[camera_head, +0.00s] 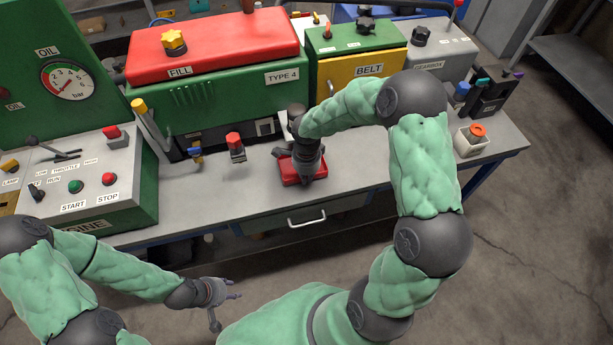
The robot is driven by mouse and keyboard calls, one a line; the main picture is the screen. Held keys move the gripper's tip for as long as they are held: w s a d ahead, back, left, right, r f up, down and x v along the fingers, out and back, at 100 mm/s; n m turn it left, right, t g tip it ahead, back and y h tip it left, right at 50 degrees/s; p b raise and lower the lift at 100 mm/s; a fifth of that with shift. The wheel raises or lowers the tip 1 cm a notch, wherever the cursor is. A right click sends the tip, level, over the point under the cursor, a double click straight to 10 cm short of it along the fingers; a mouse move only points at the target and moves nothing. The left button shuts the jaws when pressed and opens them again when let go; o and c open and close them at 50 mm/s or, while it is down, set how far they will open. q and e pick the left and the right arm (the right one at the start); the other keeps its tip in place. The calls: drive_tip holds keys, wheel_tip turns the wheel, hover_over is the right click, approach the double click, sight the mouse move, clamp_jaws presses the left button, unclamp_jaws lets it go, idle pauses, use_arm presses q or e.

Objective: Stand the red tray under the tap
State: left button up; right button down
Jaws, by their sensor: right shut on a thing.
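The red tray (289,172) sits at the front of the grey bench, and its middle is hidden under my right gripper (308,172). My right gripper points down at the tray and is shut on it. I cannot tell whether the tray touches the bench top. A small blue and yellow fitting (195,153), which looks like the tap, is low on the front of the green machine, to the left of the tray. My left gripper (229,306) is empty, with its fingers apart, in front of the bench and below its edge.
A red-topped grey piece (235,147) stands between the fitting and the tray. The grey control box (95,185) is at left, and a white container with an orange top (472,139) is at right. The bench front between control box and tray is clear.

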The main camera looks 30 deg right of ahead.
drive_tip(key=shift+f+b, duration=0.35)
drive_tip(key=c, duration=1.3)
unclamp_jaws()
drive_tip(key=shift+r, duration=0.15)
wheel_tip(320, 180, up, 12)
drive_tip(key=shift+s+f, duration=0.1)
drive_tip(key=shift+f, duration=0.1)
